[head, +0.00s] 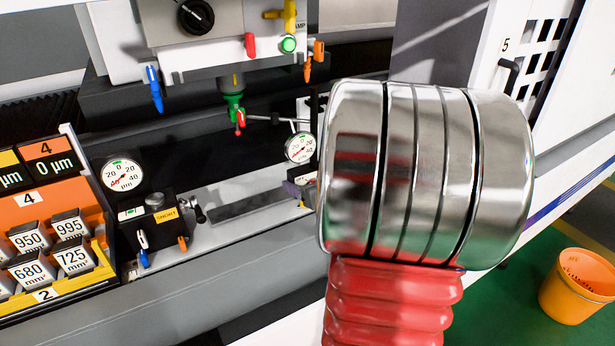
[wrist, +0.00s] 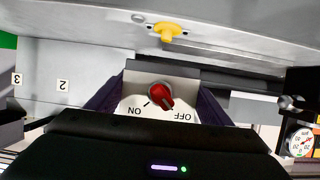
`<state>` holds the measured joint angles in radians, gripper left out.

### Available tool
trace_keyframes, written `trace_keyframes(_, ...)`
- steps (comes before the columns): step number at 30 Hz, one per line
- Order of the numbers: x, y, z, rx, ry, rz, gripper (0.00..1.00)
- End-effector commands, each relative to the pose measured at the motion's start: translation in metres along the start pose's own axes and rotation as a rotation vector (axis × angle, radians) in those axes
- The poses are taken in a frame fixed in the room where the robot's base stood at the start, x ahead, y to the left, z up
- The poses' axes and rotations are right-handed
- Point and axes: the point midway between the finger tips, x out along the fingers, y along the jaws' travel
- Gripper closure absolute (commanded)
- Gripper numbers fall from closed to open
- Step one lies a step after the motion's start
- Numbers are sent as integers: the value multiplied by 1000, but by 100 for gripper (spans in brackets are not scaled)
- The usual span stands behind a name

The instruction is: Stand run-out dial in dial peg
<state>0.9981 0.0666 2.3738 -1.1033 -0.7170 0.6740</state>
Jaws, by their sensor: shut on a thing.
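The run-out dial (head: 300,148) shows a round white face just left of my arm in the head view. A thin rod reaches left from it toward the green-and-red tip under the spindle. My gripper (wrist: 157,103) is shut on its base (wrist: 135,103), which has a red knob and ON and OFF marks, between two purple fingers. In the head view my arm hides most of the gripper; only a bit of purple finger shows below the dial. I cannot make out the dial peg for certain in either view.
A second dial (head: 123,175) stands on a black block (head: 150,218) at left. Beside it is a rack of numbered blocks (head: 72,258). The spindle head (head: 190,35) with coloured levers hangs above. An orange bucket (head: 577,286) stands on the green floor. A yellow knob (wrist: 167,31) shows in the wrist view.

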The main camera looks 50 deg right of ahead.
Motion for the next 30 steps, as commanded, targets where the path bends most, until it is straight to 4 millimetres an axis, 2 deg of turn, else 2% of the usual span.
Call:
trace_keyframes(15, 9, 1, 17, -2, 10, 1, 89)
trace_keyframes(30, 9, 2, 20, -1, 11, 4, 89)
